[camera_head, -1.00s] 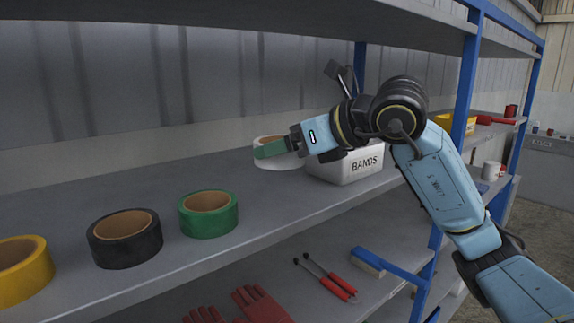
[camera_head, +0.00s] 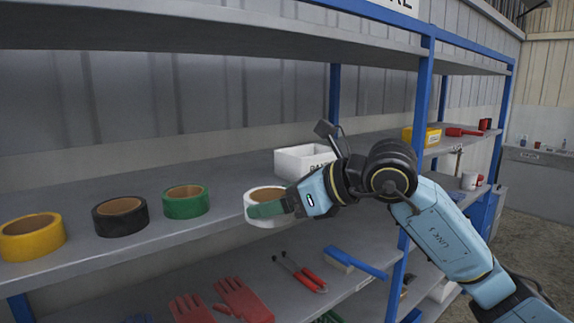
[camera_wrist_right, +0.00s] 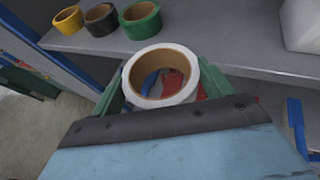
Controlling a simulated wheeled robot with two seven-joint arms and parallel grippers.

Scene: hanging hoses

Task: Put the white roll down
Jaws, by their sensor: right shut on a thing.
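The white roll (camera_head: 262,194), a ring of tape with a brown core, is between the green fingers of my right gripper (camera_head: 267,210). The gripper is shut on it. In the right wrist view, the fingers flank the white roll (camera_wrist_right: 161,76). Red gloves on the lower shelf show through its hole, so it hangs in front of the upper shelf's edge. A finger covers part of its front side in the head view. My left gripper is not in view.
A green roll (camera_head: 186,202), a black roll (camera_head: 120,217) and a yellow roll (camera_head: 32,238) stand in a row on the shelf (camera_head: 228,190). A white box (camera_head: 300,160) is behind my right gripper. Bare shelf lies between the green roll and the box. A blue post (camera_head: 420,110) rises right of it.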

